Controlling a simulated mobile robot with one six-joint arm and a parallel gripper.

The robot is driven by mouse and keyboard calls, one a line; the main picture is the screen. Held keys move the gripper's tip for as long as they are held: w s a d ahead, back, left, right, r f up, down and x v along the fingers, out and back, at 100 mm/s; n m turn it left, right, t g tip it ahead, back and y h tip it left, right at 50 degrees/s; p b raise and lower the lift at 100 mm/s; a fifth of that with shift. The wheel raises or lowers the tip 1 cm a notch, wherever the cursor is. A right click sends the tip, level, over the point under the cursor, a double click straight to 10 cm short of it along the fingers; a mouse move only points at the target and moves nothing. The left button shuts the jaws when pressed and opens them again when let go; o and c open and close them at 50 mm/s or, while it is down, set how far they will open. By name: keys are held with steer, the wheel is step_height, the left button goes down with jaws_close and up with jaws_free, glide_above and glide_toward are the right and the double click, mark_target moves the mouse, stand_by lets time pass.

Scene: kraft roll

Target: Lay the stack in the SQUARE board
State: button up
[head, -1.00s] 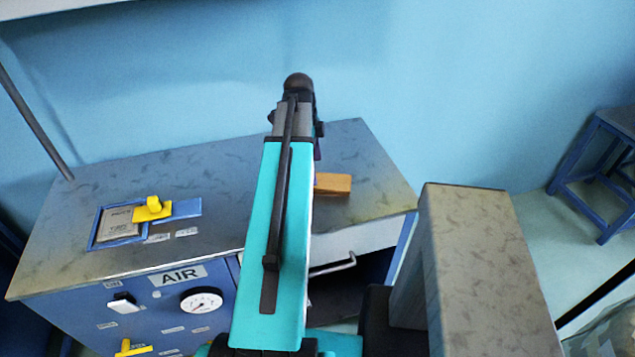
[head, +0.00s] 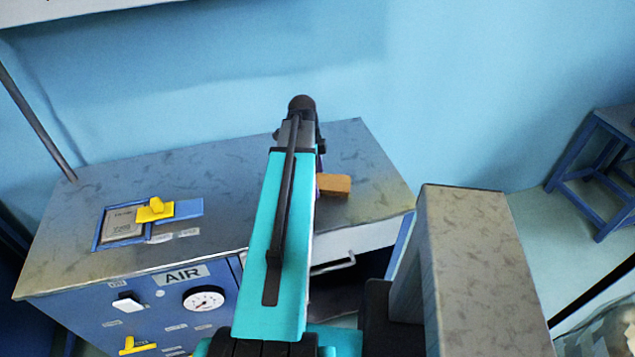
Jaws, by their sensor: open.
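My arm (head: 282,230) reaches forward over the grey worktop (head: 235,180). Its black far end (head: 301,106) is above the back of the worktop. My gripper's fingers are hidden behind the arm. A brown-orange block (head: 334,185) lies on the worktop just right of the arm, its left end partly covered by the arm. I cannot tell whether it is part of the stack. No board marked SQUARE can be made out.
A blue-framed window (head: 97,235) with a yellow handle (head: 156,209) is at the worktop's left. The blue front has an AIR label (head: 182,275), a gauge (head: 204,299) and yellow valve handle (head: 138,346). A drawer (head: 365,240) is below; a blue stool (head: 600,170) stands right.

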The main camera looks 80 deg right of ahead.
stand_by(0.3)
steer(key=c, duration=1.4)
steer(key=shift+r, duration=0.1)
